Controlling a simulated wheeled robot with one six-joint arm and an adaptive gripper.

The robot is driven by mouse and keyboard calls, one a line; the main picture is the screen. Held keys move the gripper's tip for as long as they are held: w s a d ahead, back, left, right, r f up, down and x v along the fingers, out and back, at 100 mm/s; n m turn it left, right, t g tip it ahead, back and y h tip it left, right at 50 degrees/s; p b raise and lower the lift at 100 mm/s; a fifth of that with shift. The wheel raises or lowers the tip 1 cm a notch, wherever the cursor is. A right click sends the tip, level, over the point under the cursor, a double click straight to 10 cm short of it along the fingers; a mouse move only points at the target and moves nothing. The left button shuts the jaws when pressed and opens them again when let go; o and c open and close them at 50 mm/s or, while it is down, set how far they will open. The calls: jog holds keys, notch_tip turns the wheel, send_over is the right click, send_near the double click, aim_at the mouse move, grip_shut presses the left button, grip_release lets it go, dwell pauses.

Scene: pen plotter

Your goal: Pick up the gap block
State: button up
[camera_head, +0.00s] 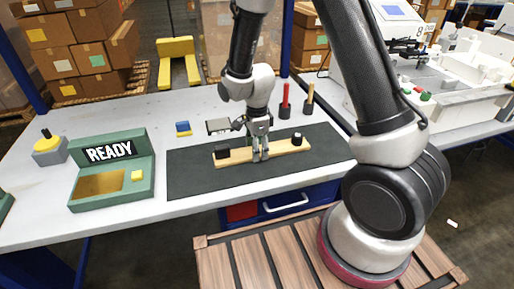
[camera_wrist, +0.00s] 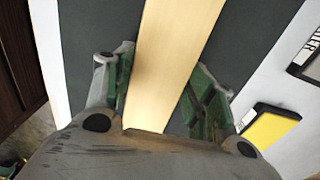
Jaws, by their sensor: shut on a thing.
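No part in view is plainly labelled as the gap block, so I cannot tell which one it is. A long pale wooden bar (camera_head: 283,147) lies across the dark mat, with a black block (camera_head: 222,153) at its left end and a dark piece with a white top (camera_head: 297,139) near its right end. My gripper (camera_head: 260,154) points down at the middle of the bar. In the wrist view the green-padded fingers of my gripper (camera_wrist: 165,70) stand on either side of the wooden bar (camera_wrist: 172,45), shut on it. The fingertip contact is partly hidden.
The dark mat (camera_head: 190,181) covers the bench middle. Behind it are a blue-and-yellow block (camera_head: 183,129), a grey plate (camera_head: 219,126) and upright red (camera_head: 285,100) and wooden-handled (camera_head: 309,98) tools. A green READY box (camera_head: 110,178) and yellow-topped button box (camera_head: 48,150) stand left.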

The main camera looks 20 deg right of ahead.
jog(key=shift+f, duration=0.1)
jog(key=o, duration=1)
jog(key=shift+c, duration=0.2)
jog(key=shift+o, duration=0.8)
